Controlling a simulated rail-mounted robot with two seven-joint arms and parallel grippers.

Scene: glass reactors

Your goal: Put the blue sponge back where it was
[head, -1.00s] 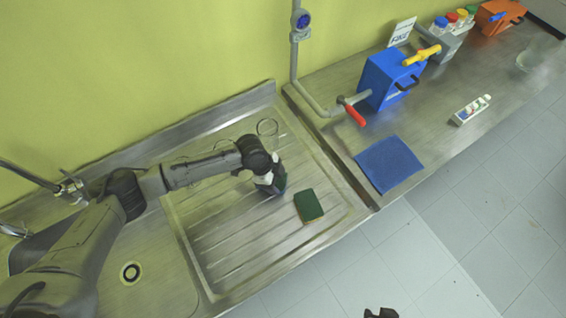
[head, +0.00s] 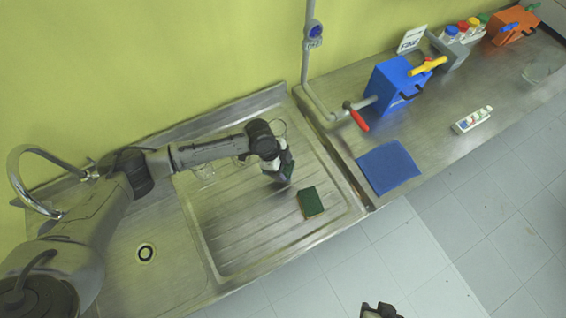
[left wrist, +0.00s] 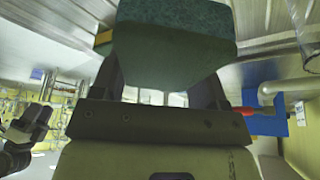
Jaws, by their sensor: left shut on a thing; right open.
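My left gripper (head: 280,171) is shut on a dark bluish-green block, which I take to be the blue sponge (head: 288,165). It holds the sponge over the ribbed drainboard (head: 240,232); the height above it is hard to judge. In the left wrist view the sponge (left wrist: 175,38) fills the space between the fingers and looks teal. A separate dark green sponge (head: 311,202) lies flat near the drainboard's right front corner, apart from the held one. My right gripper (head: 378,311) is open and only partly in view at the bottom edge, over the floor.
Clear glassware stands behind the left gripper, partly hidden. The drain hole (head: 146,253) and tap (head: 22,165) are to the left. On the right counter are a blue mat (head: 388,167), a blue box (head: 396,86) and a red-handled pipe valve (head: 359,121). The front drainboard is clear.

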